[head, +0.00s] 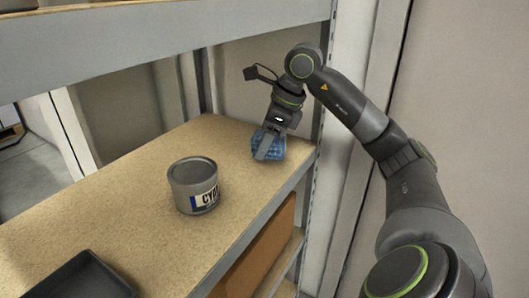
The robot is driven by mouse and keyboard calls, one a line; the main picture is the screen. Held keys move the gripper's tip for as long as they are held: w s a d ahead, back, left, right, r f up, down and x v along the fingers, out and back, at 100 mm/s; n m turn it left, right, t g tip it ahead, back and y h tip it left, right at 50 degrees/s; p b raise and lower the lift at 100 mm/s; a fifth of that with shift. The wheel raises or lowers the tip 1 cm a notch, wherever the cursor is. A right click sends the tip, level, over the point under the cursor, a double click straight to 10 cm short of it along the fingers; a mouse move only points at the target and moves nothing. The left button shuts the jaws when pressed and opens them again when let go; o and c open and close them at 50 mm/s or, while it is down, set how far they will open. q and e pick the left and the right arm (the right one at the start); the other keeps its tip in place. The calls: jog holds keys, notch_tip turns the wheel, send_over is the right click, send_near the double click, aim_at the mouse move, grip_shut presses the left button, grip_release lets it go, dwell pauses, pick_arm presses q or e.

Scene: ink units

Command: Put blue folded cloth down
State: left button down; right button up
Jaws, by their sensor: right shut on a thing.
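The blue folded cloth (275,150) is at the far right end of the tan shelf board (130,165), near the upright post. My right gripper (266,148) is shut on the cloth, reaching down from above, and its finger covers part of it. The cloth is at or just above the board; I cannot tell whether it touches. My left gripper is not in view.
A grey can with a CYAN label (194,186) stands on the shelf, left of and nearer than the cloth. A black tray (82,277) lies at the near left. A metal beam (150,40) crosses above, and a white post (338,100) stands right.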

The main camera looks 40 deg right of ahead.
jog(key=shift+w+f+b, duration=0.1)
jog(key=shift+f+b, duration=0.25)
jog(key=shift+f, duration=1.4)
jog(key=shift+a, duration=0.1)
jog(key=shift+f, duration=0.15)
jog(key=o, duration=0.9)
jog(key=shift+r, duration=0.25)
jog(key=v, duration=0.7)
jog(key=shift+r+p, duration=0.15)
jog(key=shift+p, duration=0.25)
